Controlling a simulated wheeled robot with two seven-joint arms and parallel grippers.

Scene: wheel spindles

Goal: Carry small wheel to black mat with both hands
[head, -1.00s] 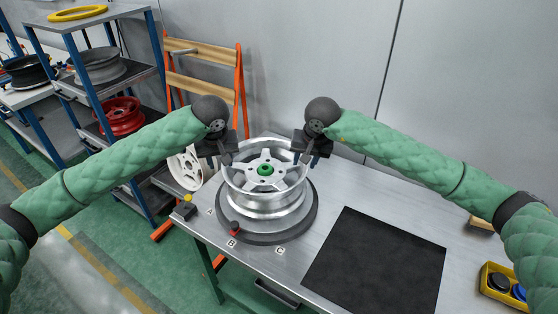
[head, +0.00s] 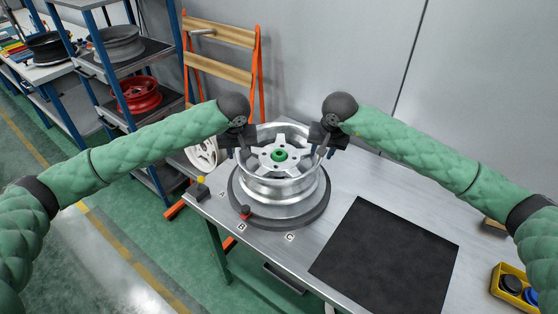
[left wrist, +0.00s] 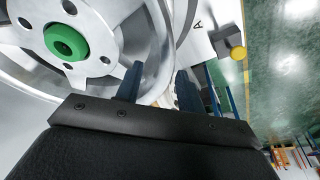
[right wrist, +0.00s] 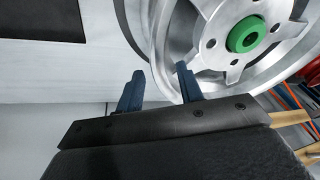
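The silver spoked wheel (head: 275,185) with a green hub centre (head: 280,155) sits on a dark round base on the table. The black mat (head: 385,258) lies flat and empty to its right. My left gripper (head: 243,150) is at the wheel's left upper rim; in the left wrist view its fingers (left wrist: 158,88) are apart, one on each side of the rim edge. My right gripper (head: 322,150) is at the right upper rim; in the right wrist view its fingers (right wrist: 160,88) are also apart, with the rim edge between them. Finger contact with the rim is not visible.
A red knob (head: 245,211) stands on the base's front edge. A yellow-topped button box (head: 199,187) is at the table's left corner. A yellow bin (head: 515,288) is at the right. A shelf (head: 110,75) with other wheels stands at the back left.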

